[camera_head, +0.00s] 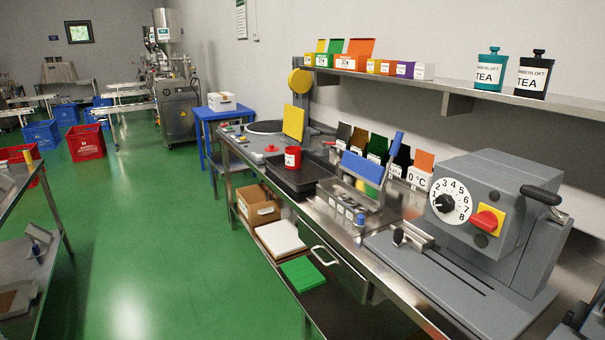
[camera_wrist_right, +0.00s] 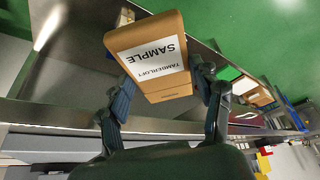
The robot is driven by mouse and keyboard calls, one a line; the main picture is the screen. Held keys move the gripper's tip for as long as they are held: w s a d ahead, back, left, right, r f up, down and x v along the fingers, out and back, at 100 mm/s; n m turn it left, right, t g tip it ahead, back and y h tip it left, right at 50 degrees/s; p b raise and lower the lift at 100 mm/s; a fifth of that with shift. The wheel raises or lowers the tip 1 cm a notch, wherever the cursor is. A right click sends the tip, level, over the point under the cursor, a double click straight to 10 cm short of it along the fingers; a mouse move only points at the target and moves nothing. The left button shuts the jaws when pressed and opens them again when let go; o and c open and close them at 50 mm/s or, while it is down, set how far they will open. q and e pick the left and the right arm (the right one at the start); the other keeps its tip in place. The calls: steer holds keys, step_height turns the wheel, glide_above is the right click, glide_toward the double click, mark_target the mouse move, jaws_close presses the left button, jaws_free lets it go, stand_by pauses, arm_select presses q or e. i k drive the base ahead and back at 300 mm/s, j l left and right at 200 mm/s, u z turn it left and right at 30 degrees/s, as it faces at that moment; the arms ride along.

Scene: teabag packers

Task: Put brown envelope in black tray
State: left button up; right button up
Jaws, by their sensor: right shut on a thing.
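The brown envelope (camera_wrist_right: 145,38) shows in the right wrist view, with a white label reading TAMBERLOFT SAMPLE. My right gripper (camera_wrist_right: 166,88) is shut on it, one dark finger at each side. I do not make out the envelope in the head view. A black tray (camera_head: 314,174) lies on the long steel bench in the head view, left of the middle of the bench. A red tin (camera_head: 292,158) with a white label stands at the tray. My left gripper is not in view.
A grey machine with a dial (camera_head: 487,205) fills the bench's near right end. A steel holder with a blue panel (camera_head: 362,168) stands right of the tray. A yellow board (camera_head: 293,123) stands behind it. A shelf (camera_head: 490,88) with boxes and tea canisters runs above.

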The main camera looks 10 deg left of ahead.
mark_target(302, 169)
steer(key=i+j, duration=1.4)
steer(key=j, duration=0.15)
